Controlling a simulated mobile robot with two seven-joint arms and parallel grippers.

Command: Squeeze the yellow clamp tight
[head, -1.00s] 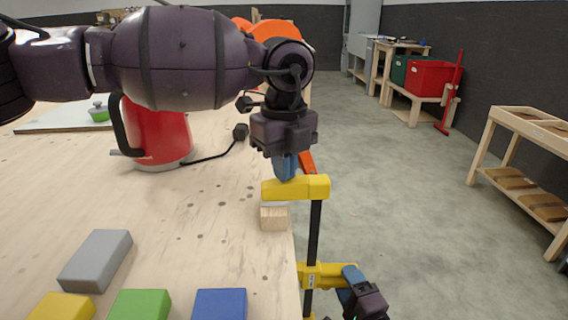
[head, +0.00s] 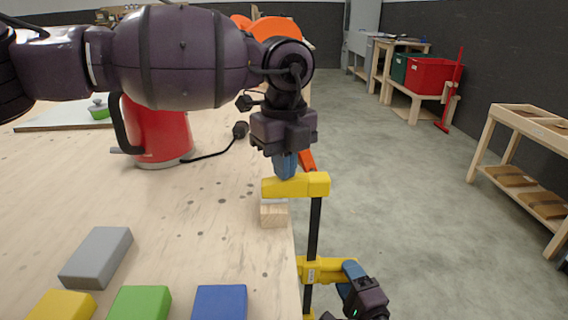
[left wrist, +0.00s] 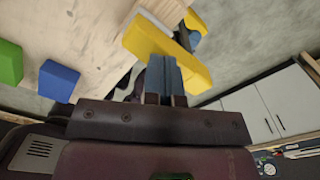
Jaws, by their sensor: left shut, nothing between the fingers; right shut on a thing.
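The yellow clamp (head: 295,186) stands upright at the table's right edge, its black bar (head: 314,228) just beyond the edge. Its upper jaw lies over a small wooden block (head: 273,213) on the table. Its lower yellow arm (head: 322,269) is below the tabletop level; its inner end is hidden by the table. My left gripper (head: 285,166) is shut and empty, fingertips pointing down at the top of the upper jaw; contact is unclear. The left wrist view shows its blue fingers (left wrist: 164,75) beside the yellow jaw (left wrist: 160,45). My right gripper (head: 350,276) is shut on the lower arm.
A red kettle (head: 160,130) with a black cord stands on the table (head: 180,235), behind my left arm. Gray (head: 97,257), yellow (head: 62,306), green (head: 140,303) and blue (head: 220,303) blocks lie at the near side. The floor right of the table is open.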

